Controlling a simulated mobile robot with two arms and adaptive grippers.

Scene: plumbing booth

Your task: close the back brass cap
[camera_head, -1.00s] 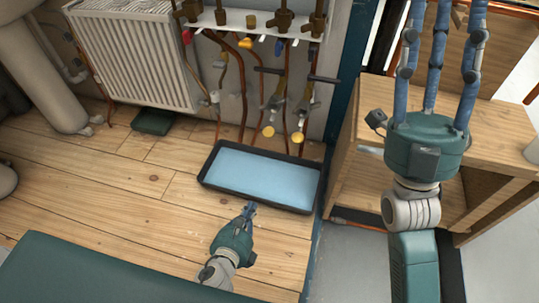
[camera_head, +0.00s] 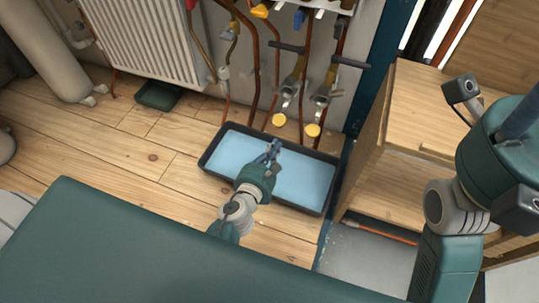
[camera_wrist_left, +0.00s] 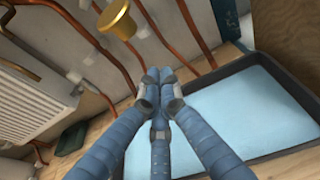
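Two round brass caps show in the head view at the lower ends of the valve fittings, a left one (camera_head: 278,119) and a right one (camera_head: 313,130). I cannot tell which is the back one, or whether either is open. One brass cap (camera_wrist_left: 117,20) shows large at the upper left of the left wrist view. My left gripper (camera_head: 274,147) is over the tray, just below the left cap and apart from it. Its blue fingertips (camera_wrist_left: 165,78) are together with nothing between them. My right gripper's green palm (camera_head: 508,150) is at the right edge; its fingertips are out of frame.
A black tray (camera_head: 210,155) with a light blue inside lies on the wooden floor below the valves. Copper pipes (camera_head: 255,70) run down the wall beside a white radiator (camera_head: 150,40). A wooden shelf unit (camera_head: 400,120) stands to the right.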

